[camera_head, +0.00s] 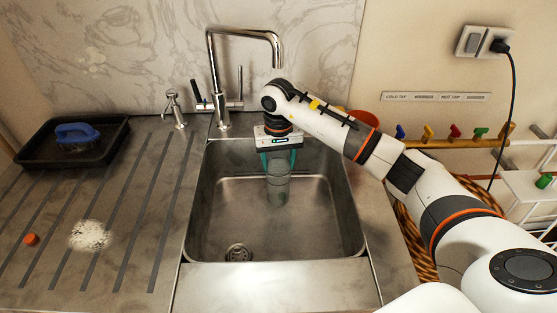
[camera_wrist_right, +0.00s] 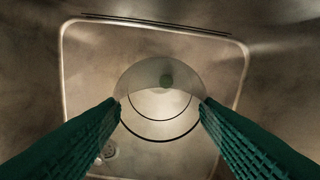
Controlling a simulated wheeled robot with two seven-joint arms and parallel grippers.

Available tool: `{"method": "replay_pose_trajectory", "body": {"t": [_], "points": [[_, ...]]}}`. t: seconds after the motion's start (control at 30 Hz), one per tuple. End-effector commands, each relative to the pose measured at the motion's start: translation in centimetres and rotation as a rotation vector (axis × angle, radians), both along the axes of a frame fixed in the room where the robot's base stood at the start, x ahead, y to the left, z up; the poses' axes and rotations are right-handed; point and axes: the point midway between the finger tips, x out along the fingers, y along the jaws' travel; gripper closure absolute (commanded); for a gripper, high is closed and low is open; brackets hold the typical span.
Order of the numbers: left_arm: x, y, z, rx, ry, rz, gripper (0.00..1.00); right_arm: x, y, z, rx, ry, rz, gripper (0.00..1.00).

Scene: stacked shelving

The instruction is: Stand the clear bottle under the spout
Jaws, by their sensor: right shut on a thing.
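The clear bottle (camera_head: 278,187) is upright inside the sink, roughly in line below the spout (camera_head: 277,60) of the tall chrome tap. My right gripper (camera_head: 277,160) is above the bottle and shut on its upper part. In the right wrist view, the green fingers of the right gripper (camera_wrist_right: 160,103) press on both sides of the bottle's round outline (camera_wrist_right: 161,126), seen from above. I cannot tell whether the bottle's base touches the sink floor. My left gripper is not in view.
The steel sink (camera_head: 215,225) has its drain (camera_head: 238,253) at front left. A black tray (camera_head: 30,150) with a blue-handled brush (camera_head: 76,132), white powder (camera_head: 91,235) and an orange cap (camera_head: 31,239) are on the drainboard. A soap dispenser (camera_head: 175,108) stands left of the tap.

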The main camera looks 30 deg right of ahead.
Motion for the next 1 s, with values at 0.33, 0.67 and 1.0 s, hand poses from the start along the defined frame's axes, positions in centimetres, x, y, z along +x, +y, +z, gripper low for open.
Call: {"method": "replay_pose_trajectory", "body": {"t": [0.33,0.67,1.0], "points": [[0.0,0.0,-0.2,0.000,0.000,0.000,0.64,0.0,0.0,-0.3,0.000,0.000,0.000,0.18],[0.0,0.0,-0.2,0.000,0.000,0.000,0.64,0.0,0.0,-0.3,0.000,0.000,0.000,0.18],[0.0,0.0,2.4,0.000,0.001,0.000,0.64,-0.2,0.2,2.3,0.001,0.001,0.001,0.18]]}}
